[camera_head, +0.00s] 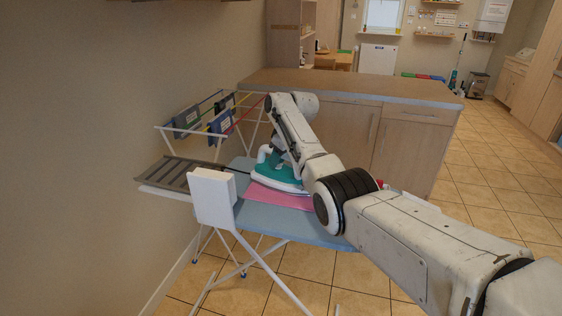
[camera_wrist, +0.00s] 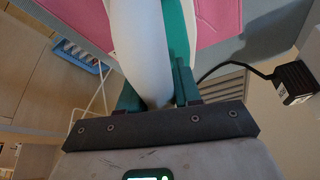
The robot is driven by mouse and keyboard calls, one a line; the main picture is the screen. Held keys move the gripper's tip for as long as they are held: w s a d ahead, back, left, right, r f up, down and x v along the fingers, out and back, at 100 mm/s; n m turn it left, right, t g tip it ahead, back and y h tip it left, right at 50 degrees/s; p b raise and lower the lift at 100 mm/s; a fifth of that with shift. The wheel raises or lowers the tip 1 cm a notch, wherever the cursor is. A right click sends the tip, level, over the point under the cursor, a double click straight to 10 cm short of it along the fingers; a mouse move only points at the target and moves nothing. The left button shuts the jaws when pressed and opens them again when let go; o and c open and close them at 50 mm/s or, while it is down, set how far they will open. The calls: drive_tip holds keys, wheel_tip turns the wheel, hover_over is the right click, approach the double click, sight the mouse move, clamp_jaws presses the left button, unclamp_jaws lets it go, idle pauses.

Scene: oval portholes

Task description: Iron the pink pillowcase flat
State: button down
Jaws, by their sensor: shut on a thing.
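The pink pillowcase (camera_head: 278,195) lies on the blue ironing board (camera_head: 262,216), partly under a teal and white iron (camera_head: 278,178). My arm hides its right side. In the wrist view the pillowcase (camera_wrist: 218,18) shows on both sides of the iron. In the head view my gripper (camera_head: 280,147) is mostly hidden behind my wrist. The iron is over the pillowcase; I cannot tell whether its whole sole touches the cloth.
A grey slatted rest (camera_head: 185,176) is at the board's left end, near the wall. A drying rack (camera_head: 200,125) with cloths stands behind it. A wooden counter (camera_head: 350,88) stands behind. A black plug-like box (camera_wrist: 294,82) hangs on a cord.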

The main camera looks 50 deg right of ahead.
sight(270, 150)
drive_tip(key=shift+w+a+r+b, duration=0.1)
drive_tip(key=shift+w+a+b, duration=0.2)
drive_tip(key=shift+w+b, duration=0.7)
drive_tip(key=shift+w+a+b, duration=0.3)
drive_tip(key=shift+w+b, duration=0.4)
drive_tip(key=shift+b, duration=0.5)
drive_tip(key=shift+r+p, duration=0.2)
drive_tip(key=shift+p, duration=0.2)
drive_tip(key=shift+s+d+p, duration=0.2)
drive_tip(key=shift+s+p, duration=0.25)
drive_tip(key=shift+p, duration=0.6)
drive_tip(key=s+p, duration=0.2)
drive_tip(key=p, duration=0.1)
drive_tip(key=shift+d, duration=0.4)
drive_tip(key=shift+s+d+f, duration=0.1)
drive_tip(key=shift+s+f, duration=0.1)
drive_tip(key=shift+s, duration=0.1)
drive_tip(key=shift+s+d+r+p, duration=0.1)
drive_tip(key=shift+s+d+p, duration=0.25)
drive_tip(key=shift+s+p, duration=0.7)
drive_tip(key=shift+s+d+p, duration=0.35)
drive_tip(key=shift+s+p, duration=0.25)
drive_tip(key=shift+p, duration=0.75)
drive_tip(key=shift+s, duration=0.15)
